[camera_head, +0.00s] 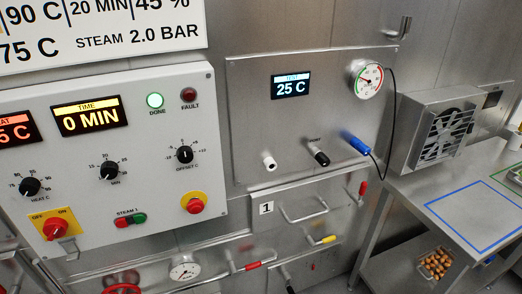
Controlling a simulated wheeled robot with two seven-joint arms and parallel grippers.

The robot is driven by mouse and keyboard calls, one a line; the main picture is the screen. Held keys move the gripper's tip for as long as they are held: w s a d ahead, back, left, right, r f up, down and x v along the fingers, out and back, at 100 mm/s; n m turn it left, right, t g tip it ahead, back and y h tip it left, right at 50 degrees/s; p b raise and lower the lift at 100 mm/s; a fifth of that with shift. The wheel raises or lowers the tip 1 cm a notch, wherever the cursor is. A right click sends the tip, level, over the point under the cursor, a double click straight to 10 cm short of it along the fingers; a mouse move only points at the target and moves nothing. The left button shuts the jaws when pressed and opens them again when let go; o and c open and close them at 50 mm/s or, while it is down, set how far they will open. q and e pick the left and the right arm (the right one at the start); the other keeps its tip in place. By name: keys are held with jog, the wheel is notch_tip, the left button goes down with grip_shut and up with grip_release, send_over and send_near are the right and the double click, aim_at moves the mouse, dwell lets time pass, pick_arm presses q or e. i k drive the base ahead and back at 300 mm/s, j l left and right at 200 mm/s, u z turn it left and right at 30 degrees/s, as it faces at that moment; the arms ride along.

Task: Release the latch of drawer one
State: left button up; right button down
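Drawer one (283,224) is a steel front below the panel with the 25 C display, at the middle of the head view. A white label with the number 1 (266,208) is at its upper left. A bent steel bar handle (304,215) is on its front. A small lever with a red grip (362,189) stands upright at the right end of this front; it looks like the latch, but I cannot tell how it engages. The drawer front looks flush with its surround. Neither of my grippers is in view.
A grey control box (100,165) with knobs and buttons juts out at left. A black cable (393,110) hangs at right, beside a fan unit (440,130) above a steel table (470,215).

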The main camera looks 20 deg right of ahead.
aim_at(357, 199)
jog(key=z, duration=1.1)
